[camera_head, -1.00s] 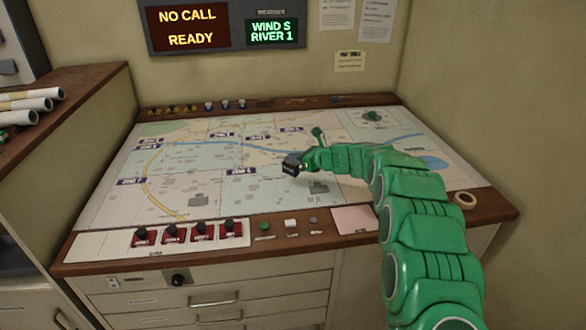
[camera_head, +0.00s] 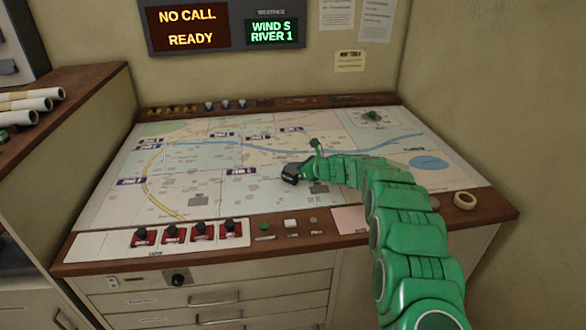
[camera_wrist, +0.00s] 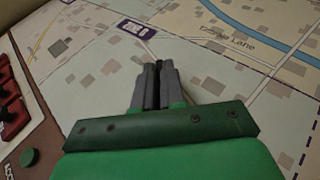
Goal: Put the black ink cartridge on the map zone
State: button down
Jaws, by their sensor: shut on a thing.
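My gripper (camera_head: 291,173) is over the middle of the map zone (camera_head: 215,190), a pale printed map with a blue river and purple labels. In the wrist view its grey fingers (camera_wrist: 158,80) are close together, pointing at the map. A thin black strip shows between them, part of the black ink cartridge (camera_wrist: 156,68). Most of the cartridge is hidden by the fingers. In the head view cartridge and fingertips merge into one small dark shape. I cannot tell whether the cartridge touches the map.
Several red stamps with black knobs (camera_head: 172,235) stand in a row on a white strip at the front left. A green button (camera_head: 264,227) and a pink pad (camera_head: 352,220) are along the front edge. A tape roll (camera_head: 465,200) lies at the right. The map around the gripper looks clear.

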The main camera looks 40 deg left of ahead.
jog(key=shift+f, duration=0.1)
jog(key=c, duration=1.2)
grip_release()
jog(key=shift+d+r, duration=0.25)
jog(key=v, duration=1.1)
jog(key=shift+d, duration=0.2)
